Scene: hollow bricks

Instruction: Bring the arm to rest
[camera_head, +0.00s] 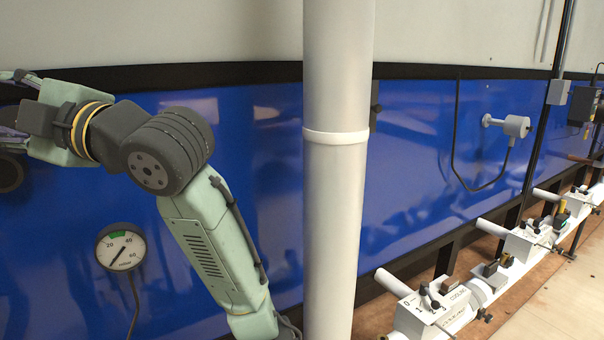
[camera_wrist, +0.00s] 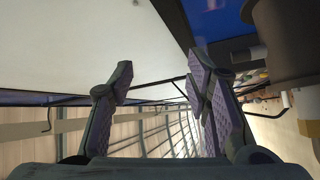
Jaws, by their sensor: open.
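My gripper (camera_wrist: 158,105) shows in the wrist view with its two fingers apart and nothing between them. In the head view my arm is bent, with its wrist end reaching to the left edge in front of the blue wall panel. Only part of the gripper shows there, cut off by the left edge. The gripper touches nothing that I can see.
A thick white vertical pipe (camera_head: 337,180) stands right of my arm. A round gauge (camera_head: 121,247) is on the blue panel (camera_head: 420,150) below the arm. White valve units (camera_head: 440,305) line the lower right. A grey sensor (camera_head: 515,126) sits on the panel.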

